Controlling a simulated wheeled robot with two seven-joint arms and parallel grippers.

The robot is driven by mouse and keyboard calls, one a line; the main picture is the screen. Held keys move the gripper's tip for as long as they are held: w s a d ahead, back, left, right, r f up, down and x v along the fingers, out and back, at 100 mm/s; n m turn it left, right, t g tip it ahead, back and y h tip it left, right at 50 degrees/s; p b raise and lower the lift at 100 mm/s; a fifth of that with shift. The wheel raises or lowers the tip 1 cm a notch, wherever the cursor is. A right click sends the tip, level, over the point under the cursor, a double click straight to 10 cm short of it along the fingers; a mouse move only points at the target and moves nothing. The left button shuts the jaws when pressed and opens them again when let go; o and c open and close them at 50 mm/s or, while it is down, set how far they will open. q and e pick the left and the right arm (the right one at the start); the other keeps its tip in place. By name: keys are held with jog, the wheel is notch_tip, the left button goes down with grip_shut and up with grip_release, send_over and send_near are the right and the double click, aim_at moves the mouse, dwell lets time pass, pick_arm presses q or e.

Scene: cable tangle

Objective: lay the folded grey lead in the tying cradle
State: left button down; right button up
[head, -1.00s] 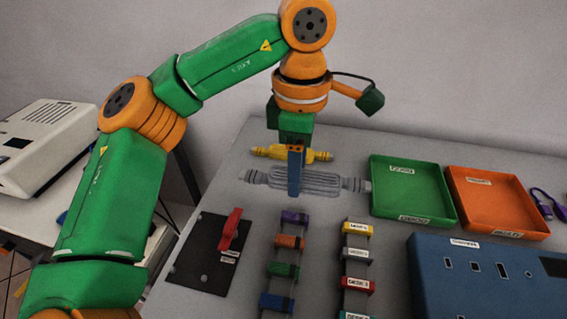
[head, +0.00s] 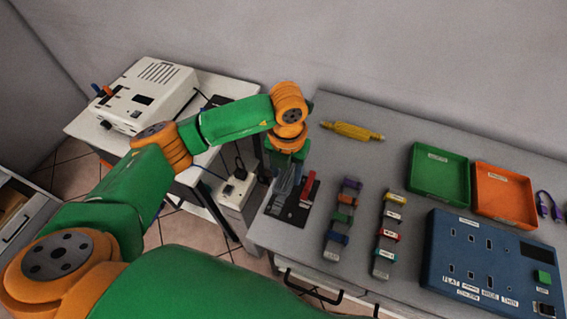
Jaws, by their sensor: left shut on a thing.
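The folded grey lead (head: 281,188) hangs from my left gripper (head: 285,168), which is shut on it. The gripper's fingers are largely hidden behind the wrist and the lead. The lead is over the left part of a black plate with a red upright piece (head: 308,188); this looks like the tying cradle (head: 297,216). The lead is to the left of the red piece. I cannot tell whether it touches the plate or is still above it. My right gripper is not in view.
A yellow folded lead (head: 352,131) lies at the back of the table. Two racks of coloured pieces (head: 341,218) (head: 389,230), a green tray (head: 412,178), an orange tray (head: 477,190) and a blue panel (head: 436,262) stand to the right. A white machine (head: 150,97) stands on the left table.

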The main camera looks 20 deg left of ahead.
pick_arm(q)
notch_tip(320, 180, down, 10)
jog(key=b, duration=0.6)
jog(key=shift+r+b, duration=0.25)
jog(key=shift+b, duration=0.1)
jog(key=shift+a, duration=0.1)
jog(key=shift+s, duration=0.1)
jog(key=shift+f+b, duration=0.4)
jog(key=shift+b, duration=0.1)
jog(key=shift+c, duration=0.9)
grip_release()
jog(key=shift+r, duration=0.1)
